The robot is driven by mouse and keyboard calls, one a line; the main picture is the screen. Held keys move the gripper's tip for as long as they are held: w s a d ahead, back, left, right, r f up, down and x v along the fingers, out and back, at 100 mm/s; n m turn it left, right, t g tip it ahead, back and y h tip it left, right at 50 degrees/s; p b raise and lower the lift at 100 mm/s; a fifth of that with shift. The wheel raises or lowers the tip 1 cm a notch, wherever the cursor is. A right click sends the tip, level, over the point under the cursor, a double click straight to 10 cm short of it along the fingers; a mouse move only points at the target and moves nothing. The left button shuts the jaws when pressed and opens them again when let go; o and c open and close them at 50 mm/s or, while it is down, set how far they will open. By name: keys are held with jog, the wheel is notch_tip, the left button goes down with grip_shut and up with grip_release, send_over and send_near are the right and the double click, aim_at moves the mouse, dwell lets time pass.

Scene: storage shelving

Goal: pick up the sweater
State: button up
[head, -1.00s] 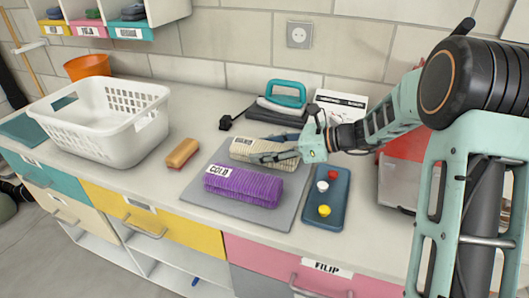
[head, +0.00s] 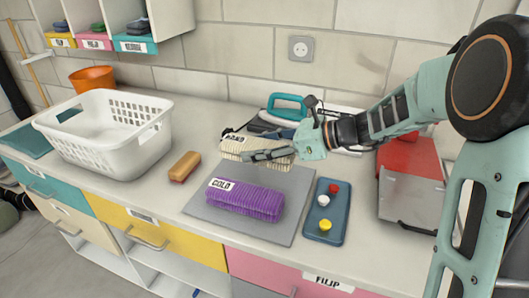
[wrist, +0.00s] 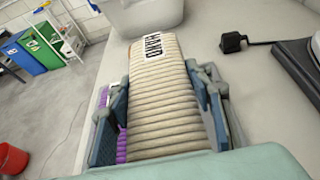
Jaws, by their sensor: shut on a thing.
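A folded cream ribbed knit (head: 235,149) with a white label hangs just above the back of the grey mat (head: 282,215). My gripper (head: 265,154) is shut on it from the right side. In the wrist view the cream knit (wrist: 162,105) fills the space between my two fingers, and its label reads HAND. A folded purple knit (head: 247,204) labelled COLD lies on the front of the mat, below and apart from my gripper. Only a sliver of purple shows in the wrist view.
A white laundry basket (head: 82,150) and a brush (head: 184,166) stand to the left. A blue tray (head: 322,220) with several coloured knobs lies right of the mat. A teal-handled iron (head: 287,105) stands behind. Counter between basket and mat is mostly clear.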

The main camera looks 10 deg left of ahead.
jog(key=s+a+r, duration=0.4)
jog(key=s+r, duration=0.1)
jog(key=s, duration=0.4)
jog(key=shift+s+r+p, duration=0.25)
jog(key=shift+p, duration=0.05)
